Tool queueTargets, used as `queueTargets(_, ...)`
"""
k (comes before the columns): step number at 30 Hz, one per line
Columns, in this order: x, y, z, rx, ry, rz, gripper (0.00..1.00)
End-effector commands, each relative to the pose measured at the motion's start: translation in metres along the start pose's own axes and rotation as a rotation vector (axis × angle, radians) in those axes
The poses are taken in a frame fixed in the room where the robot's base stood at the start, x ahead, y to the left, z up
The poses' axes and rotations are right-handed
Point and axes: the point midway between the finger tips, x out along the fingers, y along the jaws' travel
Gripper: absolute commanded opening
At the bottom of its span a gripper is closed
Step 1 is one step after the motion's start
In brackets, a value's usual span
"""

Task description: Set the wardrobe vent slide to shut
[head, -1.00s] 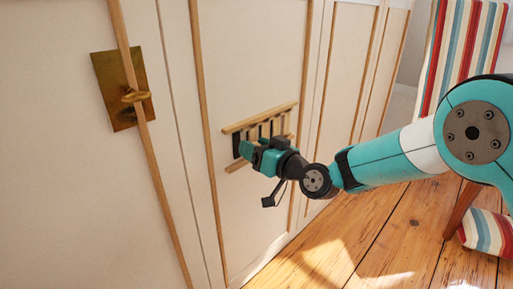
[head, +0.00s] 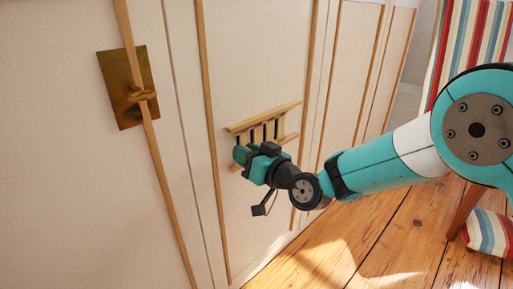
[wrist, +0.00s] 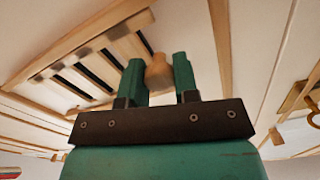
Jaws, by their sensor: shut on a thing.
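The wardrobe vent (head: 264,117) is set in a pale door panel, with wooden rails above and below several upright bars. Dark gaps show between the bars in the head view, and dark slots (wrist: 96,74) also show in the wrist view. My gripper (head: 243,156) is at the vent's lower left end. In the wrist view my gripper (wrist: 158,76) has its two green fingers closed on either side of a small wooden knob (wrist: 158,68). The knob is hidden behind the gripper in the head view, and the vent's left end is partly covered.
A brass plate with a latch (head: 129,88) is on the door to the left. A striped chair (head: 470,50) stands at the right, beyond my arm. The wooden floor (head: 375,245) is clear below the vent.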

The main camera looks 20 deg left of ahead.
Motion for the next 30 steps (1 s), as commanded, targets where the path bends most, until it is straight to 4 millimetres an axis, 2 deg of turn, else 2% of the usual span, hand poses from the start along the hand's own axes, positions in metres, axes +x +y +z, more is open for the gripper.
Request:
queueTargets(6,0.000,0.000,0.000,0.000,0.000,0.000,0.00)
queueTargets(7,0.000,0.000,0.000,0.000,0.000,0.000,0.35)
queueTargets(9,0.000,0.000,0.000,0.000,0.000,0.000,0.51)
queueTargets(10,0.000,0.001,0.000,0.000,0.000,0.000,0.54)
queueTargets(18,-0.001,0.001,0.000,0.000,0.000,0.000,0.54)
queueTargets(22,-0.010,0.002,0.000,0.001,-0.002,0.001,0.54)
queueTargets(26,-0.033,0.002,0.000,0.003,-0.002,0.005,0.54)
queueTargets(30,-0.069,0.003,0.003,0.004,-0.004,0.006,0.54)
